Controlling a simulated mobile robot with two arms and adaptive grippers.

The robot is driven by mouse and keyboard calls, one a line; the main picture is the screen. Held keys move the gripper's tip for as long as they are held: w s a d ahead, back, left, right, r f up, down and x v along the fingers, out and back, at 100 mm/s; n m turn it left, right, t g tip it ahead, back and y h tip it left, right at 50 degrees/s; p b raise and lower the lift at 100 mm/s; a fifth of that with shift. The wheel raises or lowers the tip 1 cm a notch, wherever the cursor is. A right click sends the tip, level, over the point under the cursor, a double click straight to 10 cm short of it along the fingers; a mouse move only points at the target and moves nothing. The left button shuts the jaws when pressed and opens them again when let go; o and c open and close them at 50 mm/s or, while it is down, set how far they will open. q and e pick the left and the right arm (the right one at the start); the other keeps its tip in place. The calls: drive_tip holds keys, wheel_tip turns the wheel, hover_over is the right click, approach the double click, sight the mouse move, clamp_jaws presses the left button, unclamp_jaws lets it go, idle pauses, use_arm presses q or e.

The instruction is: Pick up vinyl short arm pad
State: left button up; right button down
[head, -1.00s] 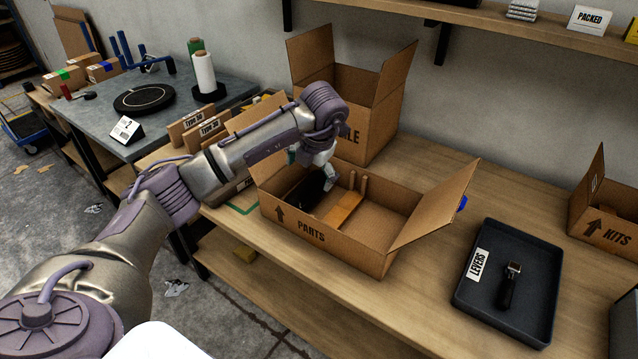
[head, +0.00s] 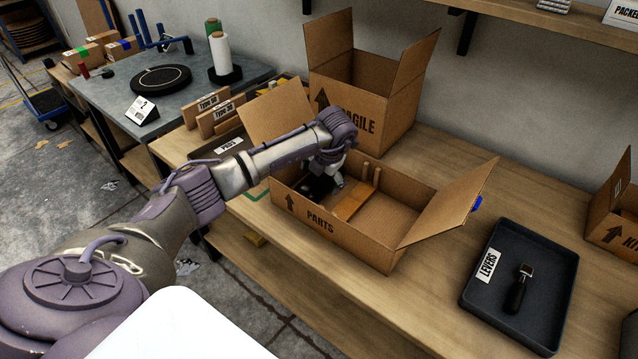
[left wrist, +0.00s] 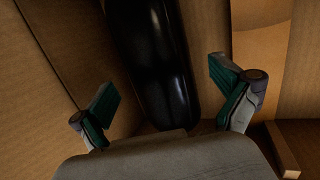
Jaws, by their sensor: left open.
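The vinyl short arm pad (left wrist: 155,62) is a glossy black rounded bar lying in the PARTS box (head: 345,236). In the left wrist view it runs from the top edge down between my open fingers. In the head view the black pad (head: 318,186) is partly hidden by my gripper. My left gripper (head: 330,182) is inside the box at its left end, pointing down. In the left wrist view its green-lined fingers (left wrist: 168,98) are open, one on each side of the pad, with gaps between. My right gripper is not in view.
A wooden piece (head: 353,203) lies in the box beside the pad. The open flaps (head: 450,205) stick up at the sides. The FRAGILE box (head: 368,95) stands behind. A LEVERS tray (head: 470,285) with a black-handled lever (head: 518,290) is at the right.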

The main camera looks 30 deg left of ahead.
sight(321, 178)
use_arm(q)
drive_tip(key=shift+x, duration=1.55)
drive_tip(key=shift+d, duration=0.15)
drive_tip(key=c, duration=1.5)
